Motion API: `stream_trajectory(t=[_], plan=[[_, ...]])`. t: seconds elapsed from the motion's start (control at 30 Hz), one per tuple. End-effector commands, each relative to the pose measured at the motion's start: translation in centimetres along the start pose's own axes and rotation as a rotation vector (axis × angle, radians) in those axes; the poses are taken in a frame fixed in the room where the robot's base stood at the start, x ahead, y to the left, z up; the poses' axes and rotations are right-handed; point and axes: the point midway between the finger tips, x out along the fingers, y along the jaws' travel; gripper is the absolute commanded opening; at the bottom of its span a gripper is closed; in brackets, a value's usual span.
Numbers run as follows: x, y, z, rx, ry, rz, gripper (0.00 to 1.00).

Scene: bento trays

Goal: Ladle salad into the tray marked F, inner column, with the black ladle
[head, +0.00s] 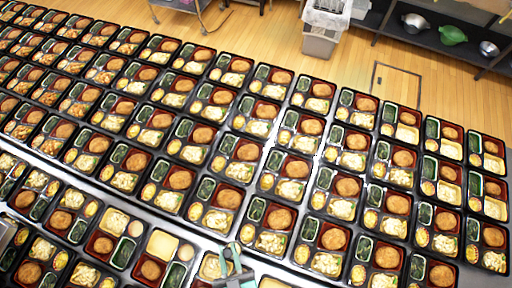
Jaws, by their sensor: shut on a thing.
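My gripper (234,254) is at the bottom centre, low over the near row of trays. It is small in the view and shut; the black ladle in it cannot be made out. Bento trays cover the tables in long rows. Most hold a brown patty, dark greens and pale salad. A near-row tray (139,270) left of my gripper has a bare cream compartment. Several trays at the far right, such as one tray (424,130), also show bare cream compartments. No mark F is legible on any tray. No salad container is identifiable.
A grey strip of bare table (100,191) runs between the main block of trays and the near row. Beyond the table are wooden floor, a grey bin (321,36) and a dark shelf (432,42) with bowls. The trays stand close together.

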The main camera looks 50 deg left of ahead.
Motion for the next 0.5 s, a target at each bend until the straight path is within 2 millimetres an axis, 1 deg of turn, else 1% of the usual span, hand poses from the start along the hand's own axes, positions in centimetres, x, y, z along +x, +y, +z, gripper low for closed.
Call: stream_trajectory(t=[0.03, 0.1, 0.2, 0.27, 0.3, 0.37, 0.4, 0.47, 0.5], plan=[[-1.6, -0.7, 0.4, 0.008, -0.009, -0.071, 0.0], [-3.5, -1.2, 0.5, 0.016, -0.015, -0.158, 0.0], [-6.3, -1.3, 0.4, 0.029, -0.025, -0.282, 0.0], [-7.9, -1.1, 0.3, 0.035, -0.031, -0.361, 0.0], [-9.0, -0.8, 0.1, 0.038, -0.036, -0.417, 0.0], [-10.6, -0.1, -0.3, 0.045, -0.042, -0.502, 0.0], [-11.5, 0.5, -0.6, 0.05, -0.047, -0.558, 0.0], [-12.7, 1.6, -1.2, 0.054, -0.052, -0.645, 0.0], [-13.5, 2.5, -1.7, 0.057, -0.058, -0.708, 0.0]])
